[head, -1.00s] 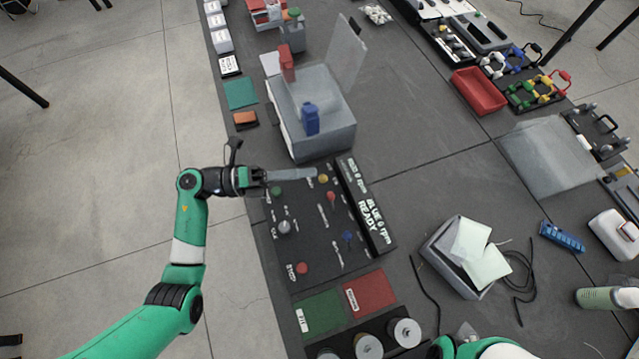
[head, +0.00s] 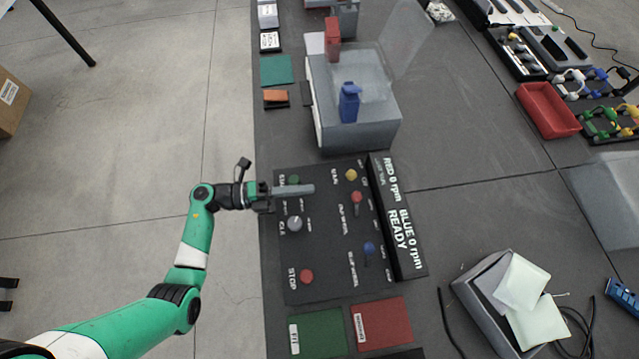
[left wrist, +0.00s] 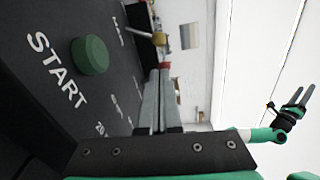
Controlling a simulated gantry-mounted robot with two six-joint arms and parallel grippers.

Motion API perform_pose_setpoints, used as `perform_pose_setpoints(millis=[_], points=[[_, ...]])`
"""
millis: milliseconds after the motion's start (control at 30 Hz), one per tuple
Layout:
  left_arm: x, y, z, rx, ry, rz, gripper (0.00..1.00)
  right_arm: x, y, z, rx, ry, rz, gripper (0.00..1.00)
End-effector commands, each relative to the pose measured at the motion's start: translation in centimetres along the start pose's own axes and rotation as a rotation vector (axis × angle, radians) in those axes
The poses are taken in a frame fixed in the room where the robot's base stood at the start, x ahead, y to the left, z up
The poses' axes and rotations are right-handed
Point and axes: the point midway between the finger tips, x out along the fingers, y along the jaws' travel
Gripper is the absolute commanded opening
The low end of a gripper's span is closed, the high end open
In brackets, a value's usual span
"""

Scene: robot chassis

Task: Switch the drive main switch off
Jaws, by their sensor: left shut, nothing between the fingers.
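The dark control panel (head: 325,255) lies on the bench. It has a green START button (head: 293,180), a grey knob (head: 294,224), a red STOP button (head: 306,276), and yellow (head: 351,175), red (head: 356,197) and blue (head: 369,247) knobs. I cannot read which one is the main switch. My left gripper (head: 310,189) is shut and empty, above the panel's upper left, its tips left of the yellow knob and apart from it. In the left wrist view the green button (left wrist: 90,56) is beside the fingers (left wrist: 158,95). My right gripper (left wrist: 296,100) shows there, fingers apart.
A display (head: 398,215) reading RED 0 rpm, BLUE 0 rpm, READY borders the panel's right side. A grey box (head: 365,130) with a blue item stands behind it. Green (head: 318,334) and red (head: 382,323) pads lie in front.

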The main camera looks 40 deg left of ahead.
Motion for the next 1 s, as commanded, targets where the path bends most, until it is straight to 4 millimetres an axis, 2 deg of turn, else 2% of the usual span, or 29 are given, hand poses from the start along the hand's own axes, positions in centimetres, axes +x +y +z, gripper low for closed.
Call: perform_pose_setpoints(millis=[300, 500, 1000], points=[[6.0, 0.2, -0.1, 0.003, 0.006, -0.001, 0.00, -1.1, 0.0, 1.0, 0.000, 0.000, 0.000, 0.50], [8.5, 0.1, -0.1, 0.001, 0.002, 0.000, 0.00, -1.5, 0.0, 1.4, 0.000, 0.000, 0.000, 0.50], [8.9, -0.1, 0.0, -0.004, 0.000, -0.001, 0.00, -1.4, 0.0, 1.3, 0.000, 0.000, 0.000, 0.50]])
